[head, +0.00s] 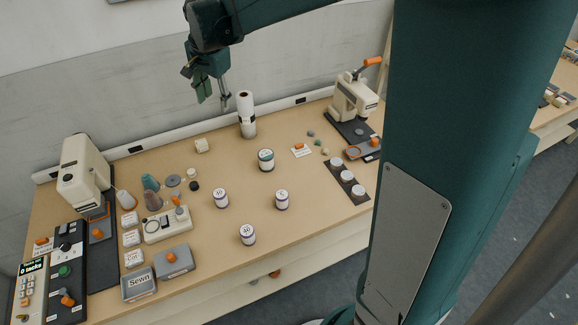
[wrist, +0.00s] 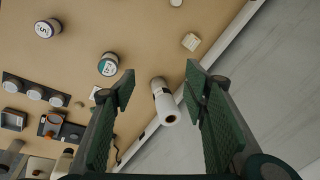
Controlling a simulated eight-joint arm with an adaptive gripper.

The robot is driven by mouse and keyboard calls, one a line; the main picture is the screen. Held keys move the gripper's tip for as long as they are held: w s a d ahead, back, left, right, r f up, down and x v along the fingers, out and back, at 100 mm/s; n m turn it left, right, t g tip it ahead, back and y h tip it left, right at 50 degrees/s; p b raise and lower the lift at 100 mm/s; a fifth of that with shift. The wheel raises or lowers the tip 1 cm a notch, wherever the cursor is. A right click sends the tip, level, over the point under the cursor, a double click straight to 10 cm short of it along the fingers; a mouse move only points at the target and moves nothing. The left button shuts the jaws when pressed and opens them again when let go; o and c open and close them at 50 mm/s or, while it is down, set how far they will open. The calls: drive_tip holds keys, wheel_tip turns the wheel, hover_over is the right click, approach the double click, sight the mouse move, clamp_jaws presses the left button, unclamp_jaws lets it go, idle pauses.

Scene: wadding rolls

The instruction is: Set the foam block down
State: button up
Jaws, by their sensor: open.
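A small cream block (head: 201,145), which looks like the foam block, rests on the tabletop toward the back, left of a tall white roll (head: 246,110). In the wrist view the cream block (wrist: 191,41) lies beyond my fingertips, apart from them. My gripper (head: 214,94) is raised above the back edge of the table, near the wall and up-left of the white roll. Its two green fingers stand wide apart in the wrist view (wrist: 160,76), with nothing held between them. The white roll (wrist: 165,104) shows below the gap.
Several labelled tins, including a teal-banded one (head: 266,160), stand mid-table. Cream presses stand at the left (head: 82,175) and the back right (head: 354,97). Spools, small boxes and a control panel (head: 65,270) crowd the left. Bare tabletop lies between the tins and block.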

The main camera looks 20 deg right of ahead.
drive_tip(key=s+d+r+n+t, duration=0.1)
drive_tip(key=s+d+r+n, duration=0.15)
drive_tip(key=s, duration=0.65)
drive_tip(key=s+d+r+n+t, duration=0.1)
drive_tip(key=s+d+n, duration=0.15)
drive_tip(key=s, duration=0.65)
drive_tip(key=s+d+r+n+t, duration=0.1)
drive_tip(key=s+d+n, duration=0.15)
drive_tip(key=s, duration=0.65)
drive_tip(key=s+d+f+n+t, duration=0.1)
drive_tip(key=s+f+n, duration=0.3)
drive_tip(key=s, duration=0.5)
drive_tip(key=shift+s+d+f+t, duration=0.15)
drive_tip(key=shift+s+d+t, duration=0.15)
drive_tip(key=shift+s, duration=0.1)
wheel_tip(320, 180, down, 16)
drive_tip(key=b, duration=1.5)
drive_tip(key=shift+r+b, duration=0.2)
drive_tip(key=shift+b, duration=0.1)
